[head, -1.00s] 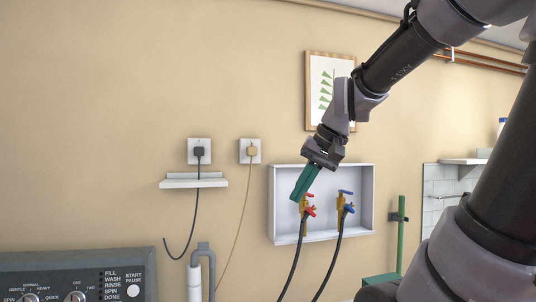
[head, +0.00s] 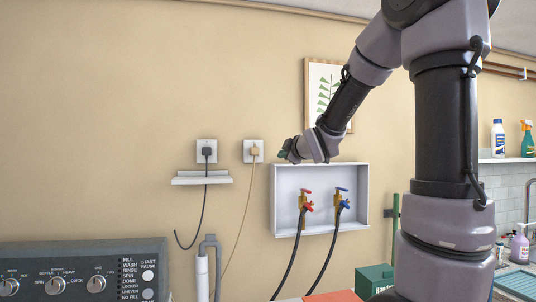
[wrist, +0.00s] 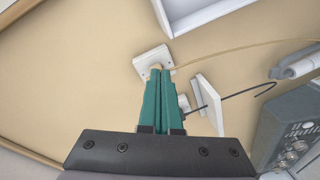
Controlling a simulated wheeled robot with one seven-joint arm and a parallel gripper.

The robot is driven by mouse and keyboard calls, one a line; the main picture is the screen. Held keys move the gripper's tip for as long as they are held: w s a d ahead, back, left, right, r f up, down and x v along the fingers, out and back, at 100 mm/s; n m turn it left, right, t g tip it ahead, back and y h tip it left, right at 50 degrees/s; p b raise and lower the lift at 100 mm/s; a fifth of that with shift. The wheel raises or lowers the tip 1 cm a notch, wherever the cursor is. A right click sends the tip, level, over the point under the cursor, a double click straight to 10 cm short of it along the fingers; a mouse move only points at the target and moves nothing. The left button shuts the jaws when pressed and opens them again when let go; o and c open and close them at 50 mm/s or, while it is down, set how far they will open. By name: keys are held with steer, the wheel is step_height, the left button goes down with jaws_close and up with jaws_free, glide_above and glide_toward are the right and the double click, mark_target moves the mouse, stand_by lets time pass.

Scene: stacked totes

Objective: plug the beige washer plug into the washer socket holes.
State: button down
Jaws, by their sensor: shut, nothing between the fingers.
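The beige washer plug (head: 254,152) sits against the right-hand white wall socket (head: 247,144), its thin beige cord hanging down. The wrist view also shows the plug (wrist: 156,66) on the socket plate (wrist: 146,57), partly hidden behind my fingertips. My gripper (head: 284,154) is to the right of the plug in the head view, with a visible gap. In the wrist view its green fingers (wrist: 160,78) lie side by side, shut and empty, pointing at the plug. How deep the plug is seated cannot be told.
A black plug (head: 207,152) sits in the left socket, above a small white shelf (head: 201,179). A white recessed box (head: 285,225) with red and blue taps is below right of my gripper. The washer panel (head: 75,270) is at lower left. The wall left of the sockets is clear.

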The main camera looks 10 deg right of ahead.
mark_target(255, 151)
steer(key=shift+w+a+r+n+t+y, duration=0.1)
steer(key=shift+w+a+n+t+y, duration=0.3)
steer(key=shift+w+a+n, duration=0.95)
steer(key=shift+w+a+r+n+t+y, duration=0.1)
steer(key=shift+w+a+n+y, duration=0.6)
steer(key=shift+w, duration=1.2)
steer(key=shift+w+a+r+n+t+y, duration=0.15)
steer(key=shift+w+a+n+y, duration=0.35)
steer(key=shift+w+a+n, duration=0.85)
steer(key=shift+w+d+m, duration=0.3)
steer(key=shift+w+d, duration=0.05)
steer(key=shift+w, duration=0.1)
steer(key=shift+s, duration=0.1)
